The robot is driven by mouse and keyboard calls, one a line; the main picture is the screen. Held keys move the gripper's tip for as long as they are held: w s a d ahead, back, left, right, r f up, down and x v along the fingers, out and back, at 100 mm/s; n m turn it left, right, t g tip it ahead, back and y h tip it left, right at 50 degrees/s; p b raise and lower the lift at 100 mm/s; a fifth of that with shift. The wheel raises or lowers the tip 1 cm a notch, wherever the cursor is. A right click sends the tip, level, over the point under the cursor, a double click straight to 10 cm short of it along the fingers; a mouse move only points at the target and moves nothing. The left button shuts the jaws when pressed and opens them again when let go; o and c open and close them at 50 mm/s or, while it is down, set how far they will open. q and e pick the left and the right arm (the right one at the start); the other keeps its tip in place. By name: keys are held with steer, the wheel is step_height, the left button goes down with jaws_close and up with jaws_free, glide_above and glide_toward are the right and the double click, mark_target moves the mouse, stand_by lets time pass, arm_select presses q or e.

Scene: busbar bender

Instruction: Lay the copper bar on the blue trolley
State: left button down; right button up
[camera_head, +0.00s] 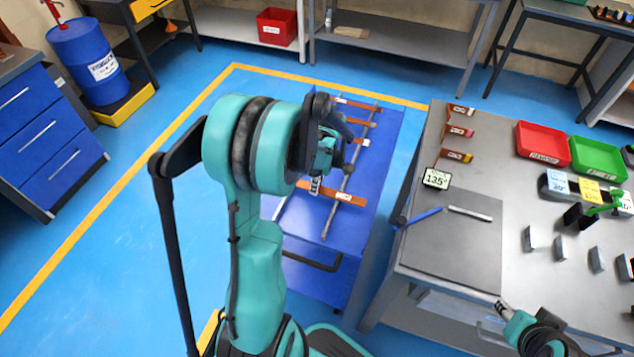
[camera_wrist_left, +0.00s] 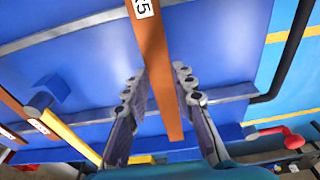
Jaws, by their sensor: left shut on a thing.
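The blue trolley (camera_head: 375,205) stands left of the grey workbench, with grey rails running along its top. My left gripper (camera_head: 316,184) is over the trolley's near half, partly hidden by my own arm. It is shut on a copper bar (camera_head: 341,196), which lies crosswise over the rail. In the left wrist view the bar (camera_wrist_left: 152,50), with a white label, runs between the fingers (camera_wrist_left: 160,85). Whether the bar rests fully on the rails, I cannot tell. My right gripper (camera_head: 504,309) is at the bench's front edge, small and unclear.
Several other copper bars (camera_head: 358,105) lie across the trolley's far part. The workbench (camera_head: 465,285) holds bent samples, a 135° sign (camera_head: 437,178), a red tray (camera_head: 542,143) and a green tray (camera_head: 598,158). Blue floor left of the trolley is clear.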

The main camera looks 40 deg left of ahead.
mark_target(322, 190)
arm_select(q)
steer(key=c, duration=1.3)
jaws_free()
steer(key=shift+o, duration=0.2)
steer(key=shift+r+p, duration=0.5)
steer(key=shift+p, duration=0.05)
step_height(322, 190, up, 12)
steer(key=d+p, duration=0.2)
steer(key=p, duration=0.2)
steer(key=s+d+r+m+t, duration=0.2)
steer(key=s+d+m, duration=0.1)
steer(key=d+m, duration=0.3)
steer(key=s+d+r+m+t+h, duration=0.1)
steer(key=s+d+r+m+t, duration=0.1)
steer(key=d+m, duration=0.4)
steer(key=s+d+r+m+t, duration=0.2)
steer(key=s+d+m, duration=0.3)
steer(key=m, duration=0.4)
steer(key=shift+d+r+m+t, duration=0.3)
steer(key=shift+d+t, duration=0.3)
steer(key=shift+t, duration=0.2)
